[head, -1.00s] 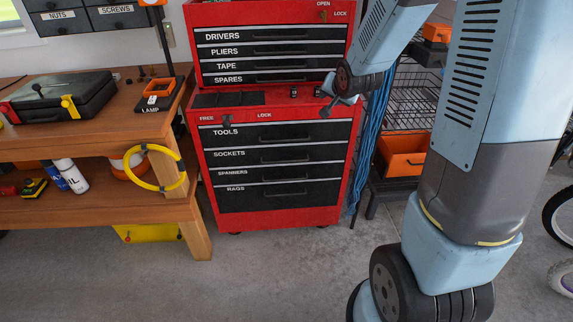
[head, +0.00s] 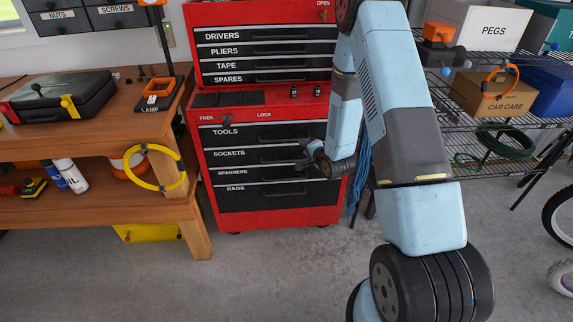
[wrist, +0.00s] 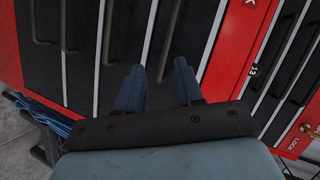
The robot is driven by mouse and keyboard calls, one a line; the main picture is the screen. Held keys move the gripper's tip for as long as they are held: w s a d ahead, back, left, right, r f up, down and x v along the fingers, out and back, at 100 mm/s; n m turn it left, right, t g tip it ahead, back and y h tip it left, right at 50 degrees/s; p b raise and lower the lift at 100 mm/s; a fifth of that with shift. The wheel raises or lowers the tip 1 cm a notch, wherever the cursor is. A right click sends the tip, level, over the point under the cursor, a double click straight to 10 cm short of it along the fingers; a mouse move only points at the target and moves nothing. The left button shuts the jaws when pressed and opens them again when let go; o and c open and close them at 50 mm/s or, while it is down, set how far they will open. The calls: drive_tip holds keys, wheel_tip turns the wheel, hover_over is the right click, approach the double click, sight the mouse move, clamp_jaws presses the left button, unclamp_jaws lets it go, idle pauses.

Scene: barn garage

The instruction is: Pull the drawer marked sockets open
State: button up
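The red tool cabinet (head: 205,160) stands against the back wall. Its drawer marked sockets (head: 262,159) is shut, second from the top in the lower chest, below the tools drawer (head: 245,134). Its bar handle shows partly in the head view. My gripper (head: 303,153) is in front of the drawer's right part and hides that end. In the wrist view, my two fingers (wrist: 158,88) are apart with nothing held. Drawer fronts and handles run upright there; one handle (wrist: 171,35) lies beyond the finger gap. I cannot tell any contact.
A small knob (head: 227,119) sits under the word FREE on the lower chest. A wooden workbench (head: 95,150) stands left, with a yellow hose ring (head: 178,183) hanging near the cabinet. A wire shelf (head: 480,120) stands right. The floor (head: 275,280) before the cabinet is clear.

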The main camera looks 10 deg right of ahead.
drive_tip(key=s+a+f+m+t+y, duration=0.2)
drive_tip(key=s+f+m, duration=0.25)
drive_tip(key=f, duration=0.65)
drive_tip(key=x, duration=1.3)
drive_tip(key=shift+f+n, duration=0.2)
drive_tip(key=shift+n, duration=0.25)
drive_tip(key=shift+c, duration=0.4)
drive_tip(key=shift+d, duration=0.1)
clamp_jaws()
drive_tip(key=shift+s+f, duration=0.1)
